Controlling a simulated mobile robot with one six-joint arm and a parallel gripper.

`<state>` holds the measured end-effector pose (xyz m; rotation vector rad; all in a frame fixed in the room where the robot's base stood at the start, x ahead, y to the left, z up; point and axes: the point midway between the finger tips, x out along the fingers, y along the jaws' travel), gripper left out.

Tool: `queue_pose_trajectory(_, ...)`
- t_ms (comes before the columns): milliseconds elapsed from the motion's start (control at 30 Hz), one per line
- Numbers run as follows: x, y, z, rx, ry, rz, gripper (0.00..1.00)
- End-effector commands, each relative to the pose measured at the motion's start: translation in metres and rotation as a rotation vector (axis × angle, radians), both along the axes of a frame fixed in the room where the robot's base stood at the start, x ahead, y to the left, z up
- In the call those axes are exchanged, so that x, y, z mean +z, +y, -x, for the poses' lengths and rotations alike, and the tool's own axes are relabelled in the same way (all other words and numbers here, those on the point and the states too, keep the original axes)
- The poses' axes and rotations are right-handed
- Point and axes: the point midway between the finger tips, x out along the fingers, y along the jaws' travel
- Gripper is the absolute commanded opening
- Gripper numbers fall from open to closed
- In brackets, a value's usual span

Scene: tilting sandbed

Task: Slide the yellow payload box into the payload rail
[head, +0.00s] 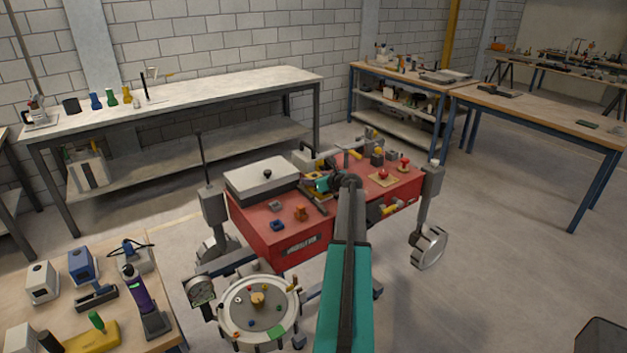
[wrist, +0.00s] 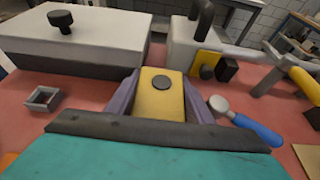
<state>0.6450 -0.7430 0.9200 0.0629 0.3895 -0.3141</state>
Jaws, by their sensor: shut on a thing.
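The yellow payload box (wrist: 160,104), with a round dark knob on top, sits between the two purple-grey fingers of my gripper (wrist: 161,80) in the wrist view. The fingers press on its left and right sides. The box is over the red deck (wrist: 85,97); I cannot tell whether it touches the deck. In the head view my gripper (head: 316,188) is over the middle of the red deck, beside the white-lidded box, and the payload box cannot be made out. I cannot clearly pick out the payload rail in either view.
A white-lidded box (wrist: 85,30) stands close at the left, with a small grey square frame (wrist: 42,98) before it. A grey block (wrist: 188,45) stands behind the payload box. A blue-handled tool (wrist: 257,130) lies close at the right. A dial gauge (head: 202,290) stands at the front.

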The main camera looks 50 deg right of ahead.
Motion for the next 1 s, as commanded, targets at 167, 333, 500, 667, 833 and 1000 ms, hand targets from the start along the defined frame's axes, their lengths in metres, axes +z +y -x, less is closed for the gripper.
queue_pose_trajectory(167,0.002,-0.002,-0.005,0.000,-0.001,0.000,0.10)
queue_pose_trajectory(333,0.002,-0.004,-0.009,0.000,-0.002,0.001,0.10)
queue_pose_trajectory(500,0.002,-0.005,-0.012,-0.001,-0.002,0.001,0.10)
queue_pose_trajectory(667,0.001,-0.006,-0.015,-0.001,-0.002,0.001,0.10)
queue_pose_trajectory(833,0.001,-0.006,-0.015,-0.001,-0.002,0.000,0.10)
queue_pose_trajectory(1000,0.002,-0.005,-0.016,-0.001,-0.003,0.000,0.60)
